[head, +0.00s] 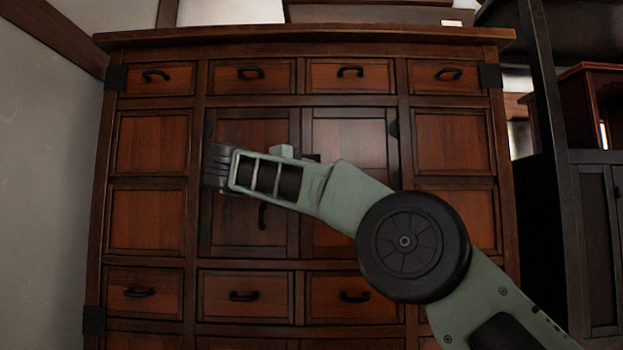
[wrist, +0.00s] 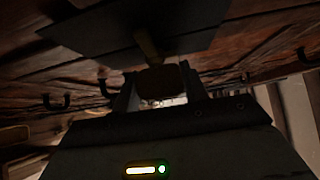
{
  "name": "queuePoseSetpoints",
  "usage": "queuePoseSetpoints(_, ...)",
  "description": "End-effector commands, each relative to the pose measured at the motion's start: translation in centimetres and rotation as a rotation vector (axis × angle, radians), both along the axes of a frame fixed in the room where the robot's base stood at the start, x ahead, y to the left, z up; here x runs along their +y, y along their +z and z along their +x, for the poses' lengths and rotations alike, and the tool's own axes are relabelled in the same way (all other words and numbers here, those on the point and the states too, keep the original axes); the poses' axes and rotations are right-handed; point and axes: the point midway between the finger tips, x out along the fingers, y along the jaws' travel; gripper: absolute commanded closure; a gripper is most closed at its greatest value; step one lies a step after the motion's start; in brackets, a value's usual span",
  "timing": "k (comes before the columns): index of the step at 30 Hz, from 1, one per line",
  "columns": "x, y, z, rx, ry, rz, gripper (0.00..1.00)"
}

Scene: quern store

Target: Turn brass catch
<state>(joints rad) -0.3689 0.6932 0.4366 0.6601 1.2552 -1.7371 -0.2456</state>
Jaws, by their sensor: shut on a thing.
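The brass catch (wrist: 148,44) shows in the wrist view as a dull brass stem on a dark plate (wrist: 140,25), running down to a dark brown block between my fingers. My gripper (wrist: 158,90) is shut on the catch at that block, with one finger on each side. In the head view my gripper (head: 216,166) is against the front of the wooden cabinet (head: 150,142), by the left middle door (head: 250,132). There the gripper body and arm hide the catch and the fingertips. The catch's exact angle is hard to tell in the dark wrist view.
Several drawers with black handles line the cabinet, such as the top left drawer (head: 156,78). A pale wall (head: 50,150) stands close on the left. A dark post (head: 548,120) and a second cabinet (head: 597,240) stand at the right.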

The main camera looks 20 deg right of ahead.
Motion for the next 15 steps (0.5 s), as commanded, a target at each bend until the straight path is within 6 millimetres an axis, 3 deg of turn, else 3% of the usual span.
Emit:
queuePoseSetpoints(4,-0.05,-0.11,0.01,0.001,-0.002,0.002,0.79)
queuePoseSetpoints(5,-0.05,-0.11,0.01,0.001,-0.002,0.002,0.48)
queuePoseSetpoints(6,-0.04,-0.10,0.02,0.001,-0.001,0.002,0.37)
queuePoseSetpoints(15,0.06,-0.05,-0.02,0.001,0.000,0.000,0.35)
